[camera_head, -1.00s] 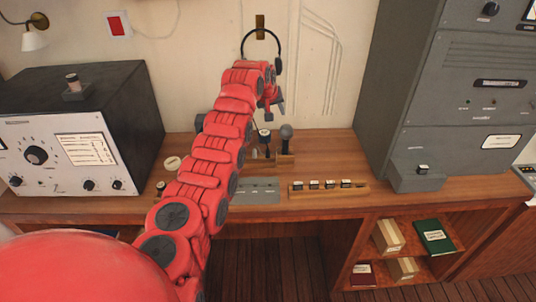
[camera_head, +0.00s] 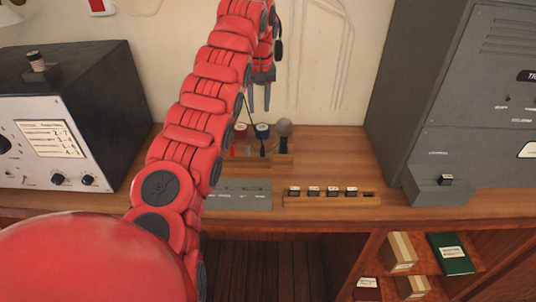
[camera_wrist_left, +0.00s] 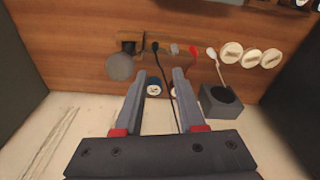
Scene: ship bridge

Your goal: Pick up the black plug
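My right gripper is not in view.
A microphone (camera_head: 284,128) stands just right of the black plug. Red (camera_head: 240,131) and blue (camera_head: 262,130) reels are behind the plugs. A wooden strip with several labelled blocks (camera_head: 332,199) lies in front. Grey equipment (camera_head: 470,100) stands at right, a black-sided radio (camera_head: 75,120) at left.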

